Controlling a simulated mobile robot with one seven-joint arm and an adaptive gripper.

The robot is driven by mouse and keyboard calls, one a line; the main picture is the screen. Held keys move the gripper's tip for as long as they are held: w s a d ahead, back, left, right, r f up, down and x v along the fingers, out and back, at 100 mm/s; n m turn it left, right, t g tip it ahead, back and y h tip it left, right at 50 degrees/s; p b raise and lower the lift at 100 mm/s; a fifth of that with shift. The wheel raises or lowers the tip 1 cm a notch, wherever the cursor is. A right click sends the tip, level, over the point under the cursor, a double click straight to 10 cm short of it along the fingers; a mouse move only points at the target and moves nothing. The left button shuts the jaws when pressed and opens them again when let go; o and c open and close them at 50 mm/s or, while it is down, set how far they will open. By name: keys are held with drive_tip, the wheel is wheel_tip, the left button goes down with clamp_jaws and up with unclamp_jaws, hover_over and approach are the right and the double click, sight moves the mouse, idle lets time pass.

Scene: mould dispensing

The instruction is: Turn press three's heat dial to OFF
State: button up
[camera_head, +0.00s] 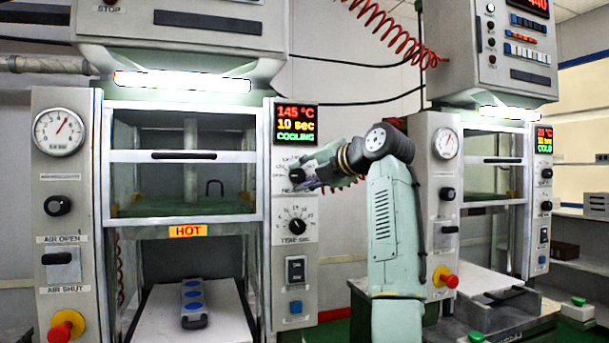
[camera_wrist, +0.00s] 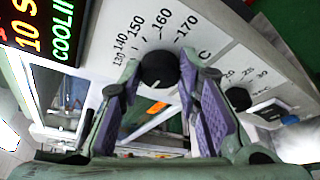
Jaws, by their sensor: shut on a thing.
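The near press (camera_head: 45,180) fills the left of the head view; I see no press number on it. Its display (camera_head: 297,125) reads 145 °C, 10 sec, COOLING. Below it is the black heat dial (camera_head: 297,175), partly hidden by my gripper (camera_head: 308,176). In the wrist view the heat dial (camera_wrist: 158,67) sits between the purple-padded fingers of my gripper (camera_wrist: 160,77), which is shut on it. Numbers 130 to 170 run around the dial's upper side. A pale mark shows on the dial's lower edge; the OFF label is not readable.
The time dial (camera_head: 297,226), a black switch (camera_head: 296,269) and a blue button (camera_head: 296,307) lie below on the same panel. An orange HOT sign (camera_head: 188,231) hangs on the guard. A second press (camera_head: 445,215), its display reading COLD, stands right behind my arm.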

drive_tip(key=shift+f, duration=0.1)
idle(0.3)
drive_tip(key=o, duration=1.1)
drive_tip(key=shift+o, duration=0.2)
drive_tip(key=v, duration=1.2)
drive_tip(key=shift+a, duration=0.1)
